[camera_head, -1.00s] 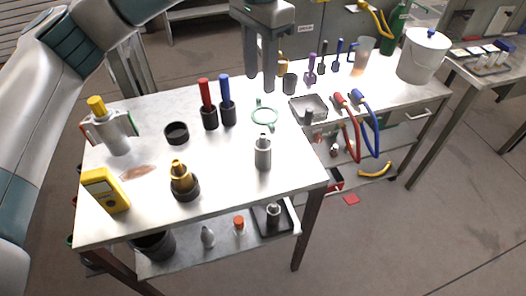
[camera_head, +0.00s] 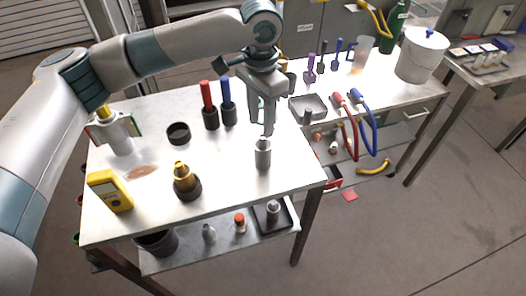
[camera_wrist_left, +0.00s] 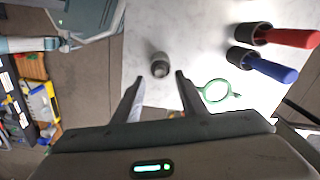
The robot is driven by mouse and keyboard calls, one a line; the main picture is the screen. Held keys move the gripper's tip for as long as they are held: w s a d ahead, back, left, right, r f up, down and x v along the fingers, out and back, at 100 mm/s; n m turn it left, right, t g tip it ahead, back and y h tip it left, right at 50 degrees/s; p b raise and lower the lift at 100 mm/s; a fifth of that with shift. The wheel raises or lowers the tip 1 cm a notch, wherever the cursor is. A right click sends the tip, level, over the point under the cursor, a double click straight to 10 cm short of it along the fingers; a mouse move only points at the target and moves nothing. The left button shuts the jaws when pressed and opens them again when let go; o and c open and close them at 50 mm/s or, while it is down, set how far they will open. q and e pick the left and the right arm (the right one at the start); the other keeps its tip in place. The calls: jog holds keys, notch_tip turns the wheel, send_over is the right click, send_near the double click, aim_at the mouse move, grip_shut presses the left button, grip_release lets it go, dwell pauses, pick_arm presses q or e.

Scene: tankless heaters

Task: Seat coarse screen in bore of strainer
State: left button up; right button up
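A grey metal cylinder with a narrower top (camera_head: 263,154), which looks like the coarse screen, stands upright near the table's front right. It also shows in the left wrist view (camera_wrist_left: 160,65), ahead of and between my fingertips. My left gripper (camera_head: 263,125) is open and empty, pointing down just above and behind its top. I cannot tell whether they touch. A brass fitting in a dark round base (camera_head: 185,184) stands to the left; a grey body with a yellow cap (camera_head: 120,137) stands at far left. I cannot tell which is the strainer. My right gripper is not in view.
The table top (camera_head: 228,182) is clear around the cylinder's front and left. A black ring cup (camera_head: 178,134), red-handled tool (camera_head: 208,105), blue-handled tool (camera_head: 227,102) and yellow meter (camera_head: 110,191) stand left. A shallow tray (camera_head: 308,106) lies behind right. A green ring (camera_wrist_left: 217,91) lies beside my gripper.

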aim_at(263, 151)
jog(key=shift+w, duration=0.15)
pick_arm(q)
jog(key=shift+f, duration=0.2)
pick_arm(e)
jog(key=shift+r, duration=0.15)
pick_arm(q)
jog(key=shift+d+f+p, duration=0.1)
jog(key=shift+f+p, duration=0.15)
jog(key=shift+p, duration=0.1)
jog(key=f, duration=0.1)
jog(key=f+p, duration=0.1)
jog(key=f, duration=0.1)
jog(key=shift+w+d, duration=0.15)
jog(key=shift+w, duration=0.05)
jog(key=shift+f, duration=0.7)
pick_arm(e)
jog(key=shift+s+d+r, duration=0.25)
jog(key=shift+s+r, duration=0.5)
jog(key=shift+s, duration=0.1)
pick_arm(q)
jog(key=shift+c, duration=0.7)
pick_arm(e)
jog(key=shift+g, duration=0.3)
pick_arm(q)
grip_shut()
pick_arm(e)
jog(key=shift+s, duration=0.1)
